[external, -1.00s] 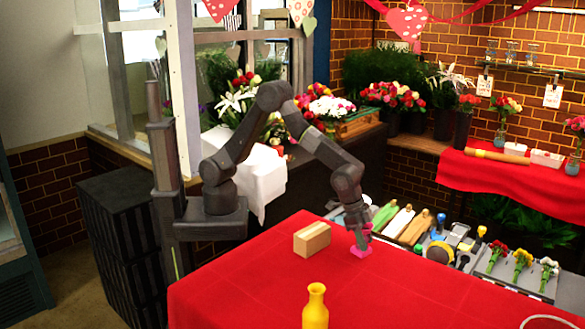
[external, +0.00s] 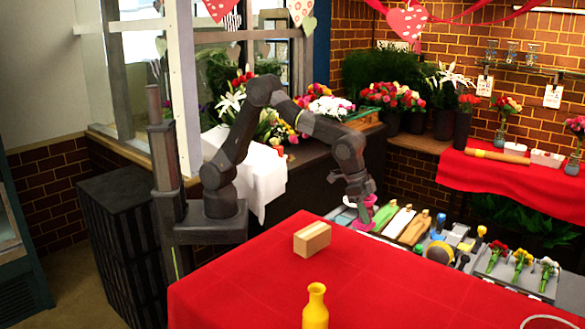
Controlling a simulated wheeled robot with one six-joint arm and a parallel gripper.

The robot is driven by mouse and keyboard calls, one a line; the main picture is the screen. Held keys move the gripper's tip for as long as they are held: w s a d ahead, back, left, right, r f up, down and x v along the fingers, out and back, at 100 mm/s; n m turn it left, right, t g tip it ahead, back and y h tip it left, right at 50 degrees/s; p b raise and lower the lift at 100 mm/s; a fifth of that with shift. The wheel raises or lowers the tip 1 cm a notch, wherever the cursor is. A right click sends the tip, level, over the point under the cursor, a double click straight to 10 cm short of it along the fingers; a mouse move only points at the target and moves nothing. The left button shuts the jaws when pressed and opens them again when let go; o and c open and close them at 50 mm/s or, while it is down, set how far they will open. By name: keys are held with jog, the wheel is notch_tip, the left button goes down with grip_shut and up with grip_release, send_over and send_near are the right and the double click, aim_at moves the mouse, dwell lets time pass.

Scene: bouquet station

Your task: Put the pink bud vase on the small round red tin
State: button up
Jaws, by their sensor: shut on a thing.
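The pink bud vase (external: 363,226) is at the far edge of the red-covered table. My gripper (external: 366,203) points down and is shut on the vase's upper part, hiding some of it. The wide pink base shows below the fingers and appears raised off the cloth. I cannot make out the small round red tin; red on the red cloth would be hard to tell apart.
A wooden block (external: 312,239) lies left of the vase, and a yellow vase (external: 315,308) stands at the front. Trays of tools and cut flowers (external: 522,262) line the right far side. The middle of the red cloth (external: 385,285) is clear.

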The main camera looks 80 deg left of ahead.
jog(key=shift+w+a+r, duration=0.2)
jog(key=shift+a, duration=0.05)
jog(key=w+a+n+y, duration=0.15)
jog(key=w+a, duration=0.25)
jog(key=a, duration=0.5)
jog(key=w+a+n, duration=0.2)
jog(key=w+a, duration=0.3)
jog(key=a, duration=0.4)
jog(key=w+a+n+y, duration=0.15)
jog(key=w+a, duration=0.25)
jog(key=a, duration=0.6)
jog(key=a+r+n+y, duration=0.15)
jog(key=a+n, duration=0.35)
jog(key=a, duration=2.5)
jog(key=s+a+n, duration=0.3)
jog(key=s+a, duration=0.3)
jog(key=a, duration=0.6)
jog(key=n+g+y+p, duration=0.1)
jog(key=n+g+y, duration=0.1)
jog(key=n, duration=0.5)
send_over(278, 146)
notch_tip(278, 146, down, 4)
jog(key=shift+d+f+p, duration=0.15)
jog(key=shift+f, duration=0.9)
jog(key=shift+d+f+p, duration=0.15)
jog(key=shift+f, duration=0.9)
jog(key=shift+f, duration=0.1)
